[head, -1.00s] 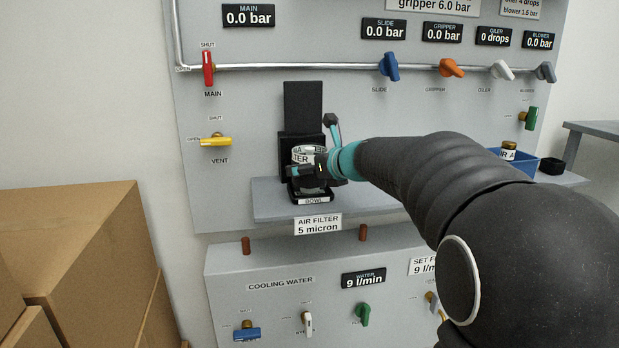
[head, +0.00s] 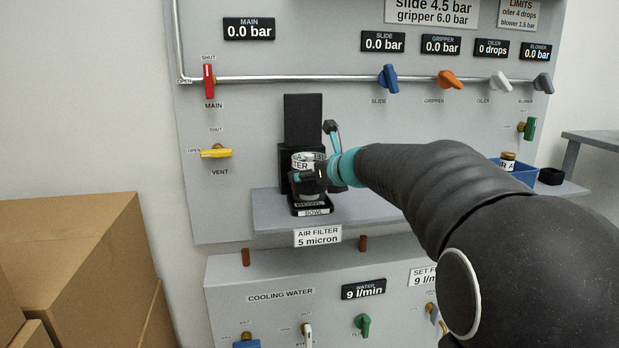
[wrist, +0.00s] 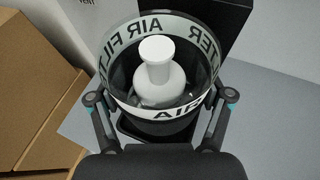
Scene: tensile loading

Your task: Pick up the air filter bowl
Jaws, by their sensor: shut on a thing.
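The air filter bowl (head: 306,161) is a clear cup with a white band lettered AIR FILTER around its rim. My gripper (head: 312,182) is shut on it from the right, in front of the black filter bracket. In the wrist view the bowl (wrist: 160,118) stands between my two fingers (wrist: 162,122), one on each side. A white element (wrist: 158,70) shows inside the bowl. The black tray marked BOWL (head: 313,211) is right below, on the shelf. The bowl looks upright and slightly above the tray, though the gap is hard to judge.
The grey shelf (head: 270,213) juts from the panel. The black bracket (head: 303,118) stands close behind the bowl. Valve handles, including the yellow vent (head: 216,153), are on the panel. A blue bin (head: 519,172) is at right. Cardboard boxes (head: 75,240) fill the lower left.

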